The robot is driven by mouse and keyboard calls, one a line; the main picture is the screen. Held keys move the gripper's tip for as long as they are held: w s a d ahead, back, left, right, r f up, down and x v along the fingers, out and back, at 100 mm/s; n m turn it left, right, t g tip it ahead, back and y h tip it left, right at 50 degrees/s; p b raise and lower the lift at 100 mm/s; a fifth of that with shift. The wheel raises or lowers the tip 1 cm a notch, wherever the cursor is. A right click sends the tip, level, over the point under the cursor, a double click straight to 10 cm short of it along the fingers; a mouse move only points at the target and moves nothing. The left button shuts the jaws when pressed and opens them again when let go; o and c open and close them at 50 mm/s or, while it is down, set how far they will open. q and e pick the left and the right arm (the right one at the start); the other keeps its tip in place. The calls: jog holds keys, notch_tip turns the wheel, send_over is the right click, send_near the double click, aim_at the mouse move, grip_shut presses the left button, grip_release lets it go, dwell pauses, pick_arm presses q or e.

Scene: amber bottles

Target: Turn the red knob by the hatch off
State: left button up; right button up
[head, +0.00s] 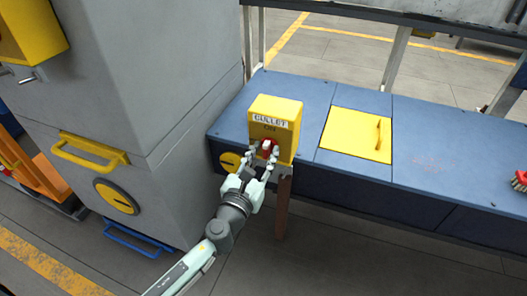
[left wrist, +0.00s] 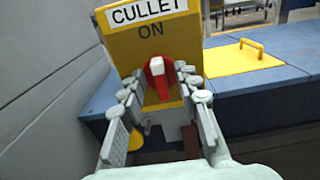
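The red knob (head: 267,146) is on the front of a yellow box (head: 283,108) labelled CULLET, with ON printed above the knob. In the left wrist view the knob (left wrist: 162,84) has a pale mark at its top, below the word ON. My left gripper (head: 264,154) is at the box front, its fingers open on either side of the knob. In the left wrist view gaps show between the knob and both fingers. The yellow hatch (head: 350,135) with its handle (head: 378,134) lies shut, right of the box. My right gripper is not in view.
The box stands on a blue bench (head: 440,150). A grey cabinet (head: 165,80) rises close on the left, with a yellow handle (head: 90,152) and a round yellow dial (head: 116,196). A red brush (head: 520,180) lies at the bench's right. The floor in front is clear.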

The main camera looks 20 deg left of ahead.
pick_arm(q)
jog(key=shift+c, duration=0.3)
grip_shut()
